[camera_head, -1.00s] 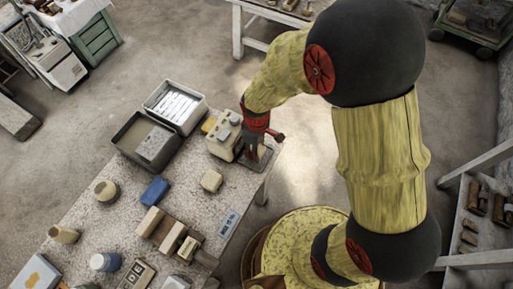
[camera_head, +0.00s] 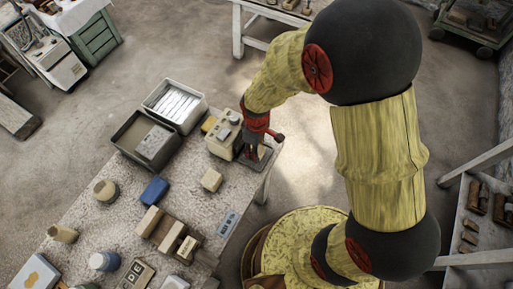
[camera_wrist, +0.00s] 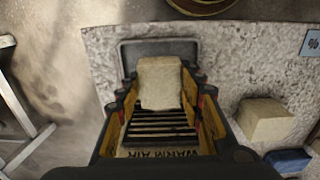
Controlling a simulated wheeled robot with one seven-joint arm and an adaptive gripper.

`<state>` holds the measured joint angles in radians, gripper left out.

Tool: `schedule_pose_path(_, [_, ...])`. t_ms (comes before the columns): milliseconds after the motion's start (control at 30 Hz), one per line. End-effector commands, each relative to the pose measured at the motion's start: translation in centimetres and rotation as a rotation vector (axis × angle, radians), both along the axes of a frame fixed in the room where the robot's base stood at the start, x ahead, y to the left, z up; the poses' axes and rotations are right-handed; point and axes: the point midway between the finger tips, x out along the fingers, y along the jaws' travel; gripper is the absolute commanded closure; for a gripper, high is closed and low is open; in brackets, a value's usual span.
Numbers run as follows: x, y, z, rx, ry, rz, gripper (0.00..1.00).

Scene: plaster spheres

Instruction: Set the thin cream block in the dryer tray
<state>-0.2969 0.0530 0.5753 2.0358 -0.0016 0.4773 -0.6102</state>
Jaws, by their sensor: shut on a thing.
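The thin cream block (camera_wrist: 160,82) is between the fingers of my gripper (camera_wrist: 161,92) in the wrist view, and the gripper is shut on it. The dark dryer tray (camera_wrist: 128,52) lies directly below, with slats and "WARM AIR" lettering nearer the camera. The block covers part of the tray; I cannot tell whether it touches it. In the head view my gripper (camera_head: 252,149) is over the tray (camera_head: 263,160), beside the cream dryer body (camera_head: 222,138). The block is mostly hidden by the gripper there.
Another cream block (camera_head: 212,180) stands on the table near the dryer; it also shows in the wrist view (camera_wrist: 264,121). A blue block (camera_head: 155,190), a grey bin (camera_head: 124,132) and a white ribbed bin (camera_head: 200,112) are further left. The table edge is close to the tray.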

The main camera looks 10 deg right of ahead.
Motion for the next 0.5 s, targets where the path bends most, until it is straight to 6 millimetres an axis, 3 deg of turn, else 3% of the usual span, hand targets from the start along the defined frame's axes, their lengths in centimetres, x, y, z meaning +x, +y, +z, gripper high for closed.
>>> schedule_pose_path(500, [0.03, 0.01, -0.98, 0.001, -0.001, 0.0, 0.96])
